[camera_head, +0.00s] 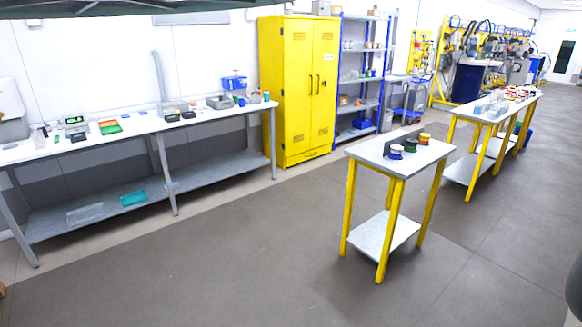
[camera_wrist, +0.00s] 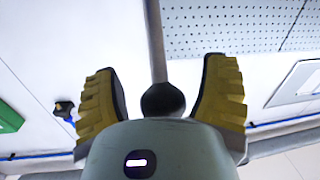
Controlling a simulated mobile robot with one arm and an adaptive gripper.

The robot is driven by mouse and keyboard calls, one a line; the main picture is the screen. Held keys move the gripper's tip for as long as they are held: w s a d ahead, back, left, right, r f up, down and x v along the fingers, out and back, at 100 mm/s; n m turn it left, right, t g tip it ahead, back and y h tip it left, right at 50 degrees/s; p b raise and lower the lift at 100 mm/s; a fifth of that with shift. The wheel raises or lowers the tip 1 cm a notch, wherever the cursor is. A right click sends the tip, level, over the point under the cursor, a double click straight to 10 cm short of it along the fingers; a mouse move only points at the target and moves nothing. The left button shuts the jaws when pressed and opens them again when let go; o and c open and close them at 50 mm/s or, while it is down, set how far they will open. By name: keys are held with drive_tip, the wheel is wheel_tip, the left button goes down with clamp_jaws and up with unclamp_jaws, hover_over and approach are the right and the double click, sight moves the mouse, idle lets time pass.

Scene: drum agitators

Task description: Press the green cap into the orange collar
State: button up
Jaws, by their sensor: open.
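Three small round jar-like things stand in a row on the small yellow-legged table (camera_head: 378,153) in the head view. The nearest is white and blue (camera_head: 396,152), the middle one has dark green and blue (camera_head: 411,145), and the far one is yellow-orange and red (camera_head: 425,138). They are too small for me to tell which part is the green cap or the orange collar. My gripper (camera_wrist: 160,75) shows in the wrist view, with its two yellow ribbed fingers apart and nothing held between them. It is far from the table and not in the head view.
A long bench (camera_head: 140,124) with assorted items lines the left wall. A yellow cabinet (camera_head: 300,90) and blue shelving (camera_head: 360,75) stand behind. Another yellow-legged table (camera_head: 495,108) is at right. The grey floor in front is clear.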

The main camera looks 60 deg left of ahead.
clamp_jaws()
idle(0.5)
drive_tip(key=shift+b, duration=0.3)
